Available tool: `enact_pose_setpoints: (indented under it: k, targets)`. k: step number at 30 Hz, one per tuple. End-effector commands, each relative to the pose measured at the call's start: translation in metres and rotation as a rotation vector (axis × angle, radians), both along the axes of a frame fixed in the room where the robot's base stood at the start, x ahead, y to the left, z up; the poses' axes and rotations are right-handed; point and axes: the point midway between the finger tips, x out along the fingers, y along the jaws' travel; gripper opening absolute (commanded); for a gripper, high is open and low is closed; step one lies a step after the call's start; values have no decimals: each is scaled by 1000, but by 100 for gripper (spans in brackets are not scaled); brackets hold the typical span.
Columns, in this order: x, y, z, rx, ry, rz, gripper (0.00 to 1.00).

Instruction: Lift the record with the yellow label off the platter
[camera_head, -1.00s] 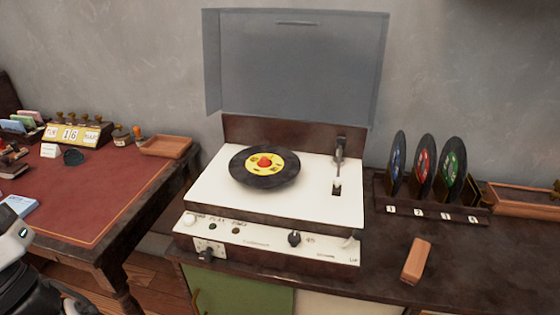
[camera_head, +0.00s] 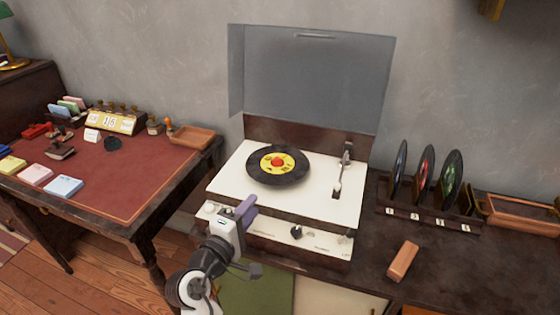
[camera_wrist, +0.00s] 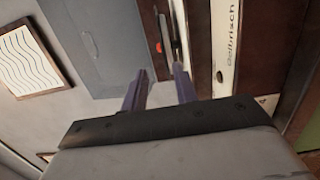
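The black record with the yellow label (camera_head: 268,170) lies flat on the white-topped record player (camera_head: 232,187). A red piece sits at the centre of its label. The platter under it is hidden. My gripper (camera_head: 247,206) is at the player's front left edge, in front of and below the record, and apart from it. In the wrist view my gripper (camera_wrist: 159,68) has its two purple fingers spread with nothing held between them. The player shows there tilted and close, with a small red spot (camera_wrist: 158,47) beyond the fingers.
The player's grey lid (camera_head: 312,75) stands open behind. The tonearm (camera_head: 341,172) is right of the record. A rack (camera_head: 425,222) with several records and a brown block (camera_head: 403,260) are to the right. A red-topped desk (camera_head: 120,185) is at left.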

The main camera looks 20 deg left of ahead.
Motion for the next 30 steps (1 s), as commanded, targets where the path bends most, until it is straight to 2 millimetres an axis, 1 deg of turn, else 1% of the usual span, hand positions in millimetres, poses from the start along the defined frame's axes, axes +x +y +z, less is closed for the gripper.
enact_pose_setpoints:
  k: [1, 3, 6, 11, 19, 23, 29, 30]
  targets:
    - [10, -3, 2, 1, 0, -3, 29]
    - [21, -3, 2, 0, 0, -1, 29]
    - [31, -5, 1, 1, 0, 0, 29]
    - [41, -6, 0, 2, 0, 1, 29]
    - [79, -11, -3, 2, 0, 1, 29]
    - [87, -12, -4, 4, -1, 4, 29]
    - [87, -12, -4, 4, -1, 4, 29]
    - [87, -12, -4, 4, -1, 4, 24]
